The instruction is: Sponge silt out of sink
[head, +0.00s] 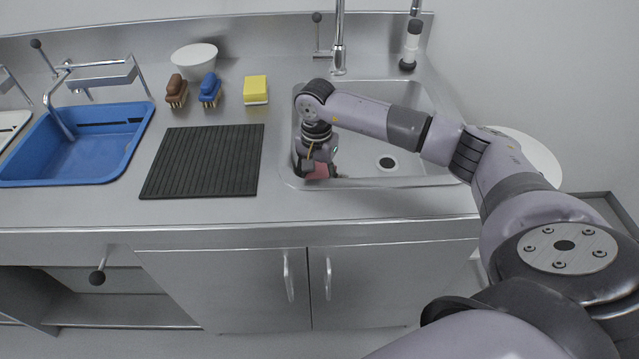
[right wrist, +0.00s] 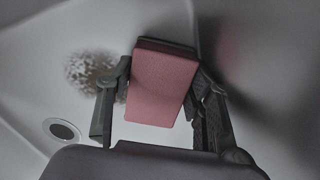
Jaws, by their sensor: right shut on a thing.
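The steel sink (head: 420,181) is on the right of the counter, with a round drain (head: 387,162). My right gripper (head: 318,166) is down in the left part of the sink. It is shut on a pink sponge (head: 318,172), which shows between both fingers in the right wrist view (right wrist: 162,85). A brownish speckled patch of silt (right wrist: 90,72) lies on the sink floor beside the sponge. The drain also shows in the right wrist view (right wrist: 62,130). Whether the sponge touches the sink floor I cannot tell. My left gripper is not in view.
A ribbed black mat (head: 205,160) lies left of the sink. Behind it stand a brown brush (head: 176,91), a blue brush (head: 210,90), a yellow sponge (head: 256,89) and a white bowl (head: 194,57). A blue basin (head: 128,150) is at left. A tap (head: 339,45) rises behind the sink.

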